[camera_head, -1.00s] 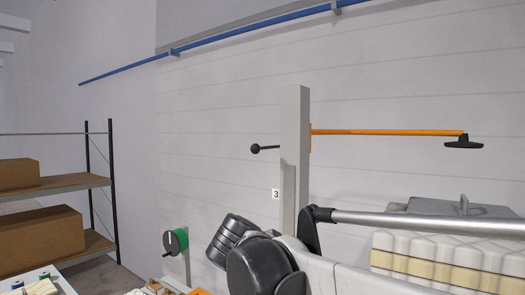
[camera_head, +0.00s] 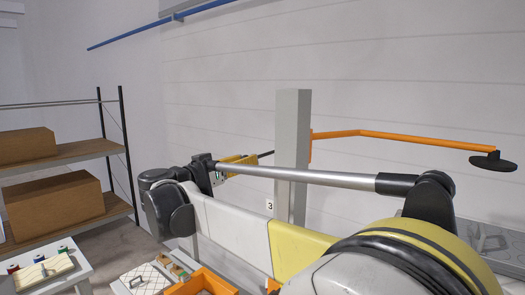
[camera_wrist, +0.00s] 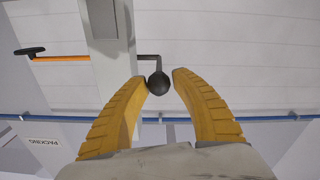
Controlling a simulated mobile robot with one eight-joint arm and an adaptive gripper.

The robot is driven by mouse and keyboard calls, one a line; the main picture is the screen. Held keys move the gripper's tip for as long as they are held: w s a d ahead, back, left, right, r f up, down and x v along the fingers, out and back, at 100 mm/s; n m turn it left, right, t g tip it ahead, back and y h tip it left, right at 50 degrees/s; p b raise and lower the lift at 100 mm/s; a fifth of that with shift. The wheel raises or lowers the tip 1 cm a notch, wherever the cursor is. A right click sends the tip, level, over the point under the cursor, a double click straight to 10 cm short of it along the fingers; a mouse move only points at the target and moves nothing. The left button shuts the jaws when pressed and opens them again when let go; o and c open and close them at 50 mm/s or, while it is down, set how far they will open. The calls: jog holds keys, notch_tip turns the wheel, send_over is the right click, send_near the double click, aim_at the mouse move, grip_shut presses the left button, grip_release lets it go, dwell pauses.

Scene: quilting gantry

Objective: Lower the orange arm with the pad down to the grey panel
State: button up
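The orange arm (camera_head: 400,139) runs right from a grey post (camera_head: 292,150), with a black pad (camera_head: 492,161) at its end, raised above the grey panel (camera_head: 490,236). My own arm hides part of the panel. The orange arm and pad (camera_wrist: 30,50) also show in the wrist view. On the post's other side a dark rod ends in a black ball knob (camera_wrist: 158,84). My gripper (camera_wrist: 160,78) is open, its yellow fingertips on either side of the knob; I cannot tell whether they touch it. In the head view my gripper (camera_head: 238,162) hides the knob.
A shelf rack with cardboard boxes (camera_head: 57,205) stands at the left. A white table (camera_head: 65,275) with small items and an orange bin (camera_head: 202,284) are at the lower left. A blue rail (camera_head: 165,20) runs along the wall above.

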aim_at(262, 156)
jog(key=p+x, duration=0.1)
jog(key=x, duration=0.6)
jog(key=shift+p, duration=0.3)
jog(key=shift+w+d+f, duration=0.1)
jog(key=shift+w+d, duration=0.25)
jog(key=shift+s+a, duration=0.1)
jog(key=shift+s, duration=0.05)
grip_shut()
